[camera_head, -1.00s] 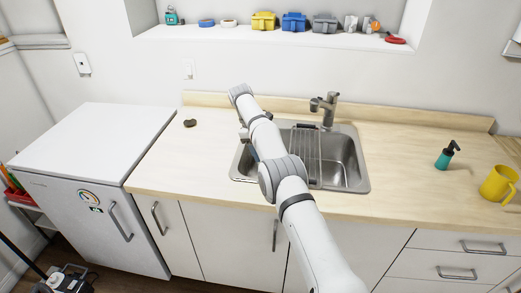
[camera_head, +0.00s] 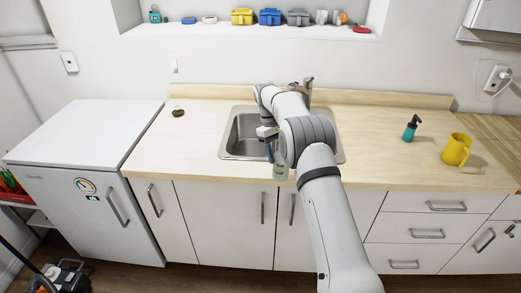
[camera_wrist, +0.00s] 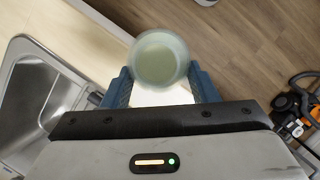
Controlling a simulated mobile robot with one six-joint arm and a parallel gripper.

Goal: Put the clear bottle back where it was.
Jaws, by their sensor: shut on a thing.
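The clear bottle, pale and greenish (camera_head: 281,171), hangs at the front edge of the counter, in front of the sink. My gripper (camera_head: 269,146) is shut on it, and my arm partly hides the bottle and jaws in the head view. In the wrist view the bottle's round end (camera_wrist: 160,55) shows between the two blue fingers of my gripper (camera_wrist: 160,80). The wooden floor lies below it there.
The sink (camera_head: 238,138) lies behind my gripper, with the faucet (camera_head: 307,88) at its back. A teal pump bottle (camera_head: 410,129) and a yellow mug (camera_head: 456,149) stand at the right. A dark small object (camera_head: 178,113) lies at the left. The counter (camera_head: 150,148) left of the sink is mostly clear.

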